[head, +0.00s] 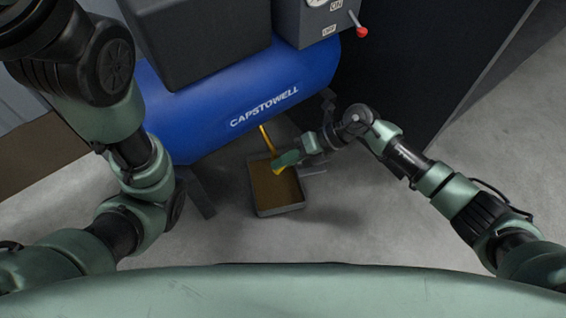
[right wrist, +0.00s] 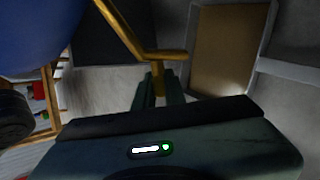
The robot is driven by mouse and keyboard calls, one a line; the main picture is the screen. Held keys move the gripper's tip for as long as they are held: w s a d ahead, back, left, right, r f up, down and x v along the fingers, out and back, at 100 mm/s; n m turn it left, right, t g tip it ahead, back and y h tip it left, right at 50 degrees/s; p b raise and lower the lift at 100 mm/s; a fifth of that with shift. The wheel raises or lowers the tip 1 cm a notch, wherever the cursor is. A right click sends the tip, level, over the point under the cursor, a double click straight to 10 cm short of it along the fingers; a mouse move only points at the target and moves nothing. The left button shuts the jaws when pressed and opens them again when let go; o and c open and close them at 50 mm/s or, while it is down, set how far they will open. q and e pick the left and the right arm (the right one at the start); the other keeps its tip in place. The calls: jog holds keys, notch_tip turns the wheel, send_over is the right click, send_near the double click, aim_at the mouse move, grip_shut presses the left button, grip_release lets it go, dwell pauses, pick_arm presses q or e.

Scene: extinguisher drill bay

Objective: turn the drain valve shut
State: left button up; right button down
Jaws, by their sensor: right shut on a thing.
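The yellow drain valve (head: 264,137) hangs under the blue compressor tank (head: 240,100), above a shallow tray. In the right wrist view the yellow pipe (right wrist: 122,28) slants down to a bend, and a short yellow piece (right wrist: 158,76) runs from it in between my fingers. My right gripper (head: 279,167) is shut on that yellow piece below the tank; it also shows in the right wrist view (right wrist: 158,90). The fingers hide the end of the piece. My left arm is at the left of the head view, but its gripper is out of the picture.
The grey-rimmed tray with a brown inside (head: 280,211) lies on the floor below the valve. A control box (head: 318,22) with a red-knobbed lever (head: 361,31) is above the tank. A dark cabinet (head: 425,60) stands right. The floor in front is clear.

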jog(key=g+y+b, duration=0.1)
jog(key=y+b, duration=0.1)
jog(key=b, duration=0.1)
jog(key=f+m+g+y+b, duration=0.1)
jog(key=y+b, duration=0.2)
jog(key=shift+d+f+m+g+b, duration=0.1)
jog(key=shift+m+g+b, duration=0.2)
jog(key=shift+b, duration=0.1)
jog(key=shift+m+g+y+b, duration=0.3)
jog(key=shift+y+b, duration=0.6)
jog(key=shift+b, duration=0.3)
jog(key=shift+r+y+b, duration=0.2)
jog(key=shift+y+b, duration=0.1)
jog(key=shift+s, duration=0.1)
jog(key=c, duration=1.5)
grip_release()
jog(key=shift+r, duration=0.1)
jog(key=p+v, duration=0.2)
jog(key=v, duration=0.6)
